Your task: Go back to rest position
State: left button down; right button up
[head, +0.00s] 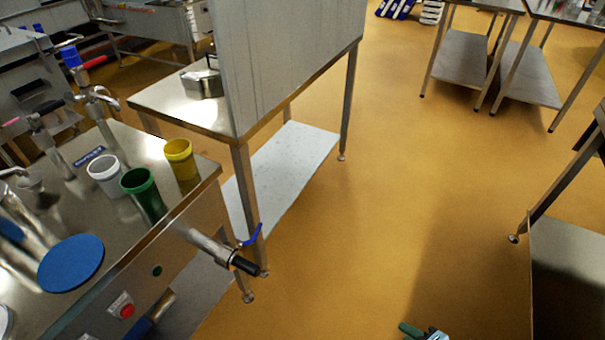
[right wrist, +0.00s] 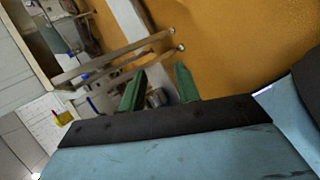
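A white mould (head: 106,178), a green mould (head: 143,193) and a yellow mould (head: 180,160) stand upright in a row on the steel worktop (head: 130,240) at the left of the head view. My right gripper (head: 424,332) shows only in part at the bottom edge of the head view, over the floor and well apart from the moulds. In the right wrist view its two green fingers (right wrist: 160,72) are spread apart with nothing visible held between them. A small yellow thing (right wrist: 62,118) shows far off at the left there. My left gripper is in neither view.
A blue disc (head: 71,263) lies on the worktop. A valve pipe with a black end (head: 245,265) juts from its front. A steel table with a tall panel (head: 290,60) stands behind. Another table (head: 570,260) stands at the right. The orange floor (head: 420,180) between is clear.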

jog(key=s+d+f+m+g+h, duration=0.1)
jog(key=s+d+f+m+h, duration=0.2)
jog(key=d, duration=0.5)
jog(key=s+d+f+m+g+h, duration=0.1)
jog(key=s+d+f+m+h, duration=0.1)
jog(key=d+m, duration=0.35)
jog(key=s+d+f+m+h, duration=0.2)
jog(key=s+d+f, duration=0.1)
jog(key=d, duration=0.6)
jog(key=s+d+f+m+g+h, duration=0.2)
jog(key=s+d+m+g+h, duration=0.3)
jog(key=s+d+m, duration=0.8)
jog(key=s+a+f+y, duration=0.2)
jog(key=a+f, duration=0.1)
jog(key=a, duration=0.7)
jog(key=s+a+f+n+y, duration=0.1)
jog(key=a+f, duration=0.2)
jog(key=a, duration=0.7)
jog(key=s+a+f+n+g+y, duration=0.1)
jog(key=s+a+f+y, duration=0.1)
jog(key=a, duration=0.8)
jog(key=shift+s+f+y, duration=0.3)
jog(key=shift+s+f, duration=0.05)
jog(key=shift+f, duration=0.4)
